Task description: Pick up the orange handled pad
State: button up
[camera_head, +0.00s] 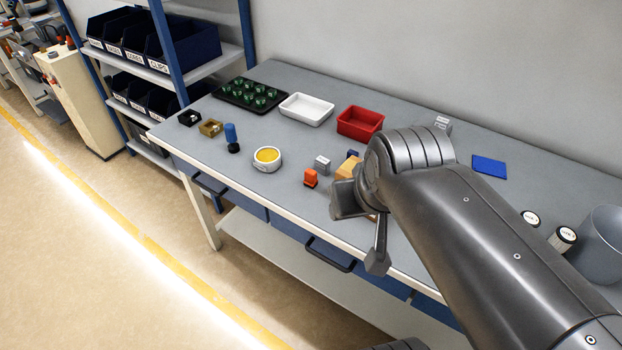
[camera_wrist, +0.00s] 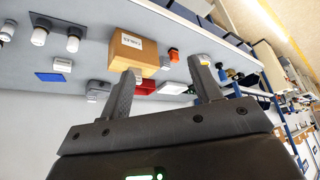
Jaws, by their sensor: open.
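The orange handled pad (camera_head: 311,178) stands on the workbench near its front edge, an orange block handle on a dark base. It also shows small in the wrist view (camera_wrist: 173,54), beyond my fingertips and right of a cardboard box. My gripper (camera_head: 360,232) is to the right of the pad in the head view, over the front edge of the bench, apart from it. In the wrist view my gripper (camera_wrist: 163,72) has its two fingers spread wide with nothing between them.
A cardboard box (camera_head: 348,167), partly hidden by my arm, stands right of the pad. A grey block (camera_head: 322,163) is just behind it and a round yellow-topped dish (camera_head: 267,158) to its left. Red (camera_head: 348,125) and white (camera_head: 318,107) trays lie farther back.

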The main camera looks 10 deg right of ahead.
jog(key=w+m+g, duration=0.1)
jog(key=w+m, duration=0.1)
jog(key=w, duration=0.5)
jog(key=m+g, duration=0.5)
jog(key=m, duration=0.2)
send_over(311, 171)
notch_tip(311, 171, down, 13)
jog(key=shift+f, duration=0.2)
jog(key=shift+w+f, duration=0.1)
jog(key=shift+f, duration=0.2)
notch_tip(311, 171, down, 11)
jog(key=shift+r, duration=0.15)
jog(key=shift+c, duration=0.4)
jog(key=c, duration=1)
